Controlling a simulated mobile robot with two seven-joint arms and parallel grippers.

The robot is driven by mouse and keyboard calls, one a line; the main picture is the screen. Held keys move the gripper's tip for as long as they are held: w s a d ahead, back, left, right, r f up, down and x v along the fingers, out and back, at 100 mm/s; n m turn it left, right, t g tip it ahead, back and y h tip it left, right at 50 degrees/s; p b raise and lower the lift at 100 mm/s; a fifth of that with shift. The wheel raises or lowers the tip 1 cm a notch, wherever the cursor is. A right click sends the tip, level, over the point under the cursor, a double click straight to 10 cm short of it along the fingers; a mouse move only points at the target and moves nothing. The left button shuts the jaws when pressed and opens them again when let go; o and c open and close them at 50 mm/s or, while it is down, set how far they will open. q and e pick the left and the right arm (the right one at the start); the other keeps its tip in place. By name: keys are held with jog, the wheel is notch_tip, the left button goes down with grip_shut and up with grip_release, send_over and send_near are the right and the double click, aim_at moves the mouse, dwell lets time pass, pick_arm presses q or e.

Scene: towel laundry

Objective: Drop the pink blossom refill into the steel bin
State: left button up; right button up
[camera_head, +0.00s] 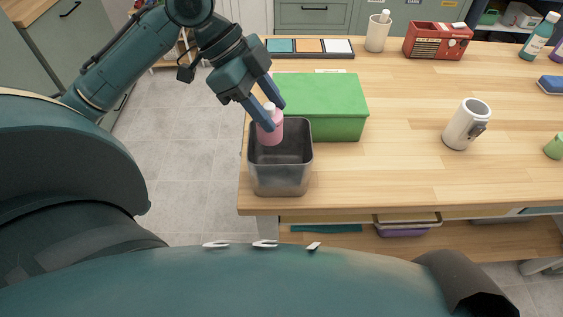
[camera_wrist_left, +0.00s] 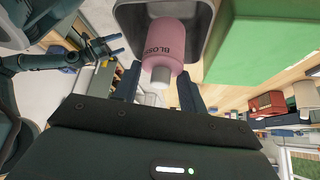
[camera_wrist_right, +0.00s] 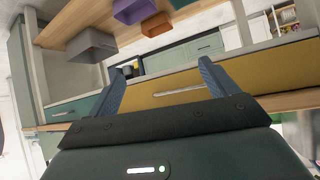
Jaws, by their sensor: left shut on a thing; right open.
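The pink blossom refill (camera_head: 270,133) is a pink bottle with a white cap. My left gripper (camera_head: 271,113) is shut on it near the cap. The bottle hangs upright over the open steel bin (camera_head: 280,181), in front of its back part; I cannot tell whether its base is below the rim. The left wrist view shows the pink bottle (camera_wrist_left: 170,42), with "BLOSS" on its label, between the fingers and the bin's wall (camera_wrist_left: 128,15) around it. My right gripper (camera_wrist_right: 162,76) is open and empty in the right wrist view; it is not in the head view.
A white mug-like holder (camera_head: 465,125), a red radio-like box (camera_head: 437,40) and a white dispenser (camera_head: 377,32) stand farther off. The middle of the wooden table is clear.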

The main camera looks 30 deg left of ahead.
pick_arm(q)
notch_tip(320, 180, down, 2)
jog(key=shift+f+b, duration=0.2)
jog(key=shift+b, duration=0.65)
jog(key=shift+r, duration=0.1)
jog(key=o, duration=1.1)
jog(key=shift+c, duration=0.2)
jog(key=shift+r, duration=0.1)
jog(key=v, duration=1.3)
jog(key=shift+a, duration=0.1)
